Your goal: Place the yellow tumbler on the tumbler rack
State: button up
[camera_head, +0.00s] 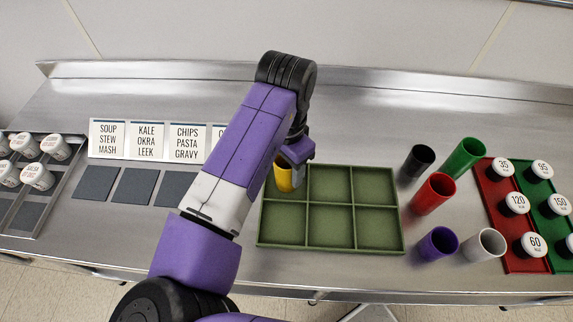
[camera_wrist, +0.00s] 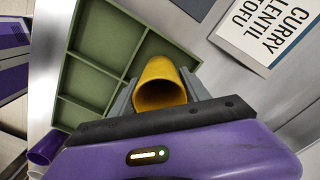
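The yellow tumbler (camera_head: 284,178) is at the back left compartment of the green tumbler rack (camera_head: 330,248), partly hidden by my gripper (camera_head: 297,155). In the wrist view the yellow tumbler (camera_wrist: 160,82) sits between the two fingers of my gripper (camera_wrist: 160,85), filling the gap with its open mouth towards the camera. The fingers look shut on it. Whether its base touches the rack floor is hidden. The rack (camera_wrist: 100,55) has two rows of three compartments, and the others in view are empty.
Black (camera_head: 417,163), green (camera_head: 463,159), red (camera_head: 433,194), purple (camera_head: 438,244) and white (camera_head: 486,245) tumblers stand right of the rack. Red (camera_head: 483,180) and green (camera_head: 535,207) trays with labelled jars lie further right. Label cards (camera_head: 147,142) and dark mats (camera_head: 134,187) are left.

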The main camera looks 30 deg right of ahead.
jog(key=o, duration=0.3)
jog(key=shift+r, duration=0.1)
notch_tip(320, 180, up, 12)
jog(key=shift+b, duration=0.35)
jog(key=shift+r, duration=0.1)
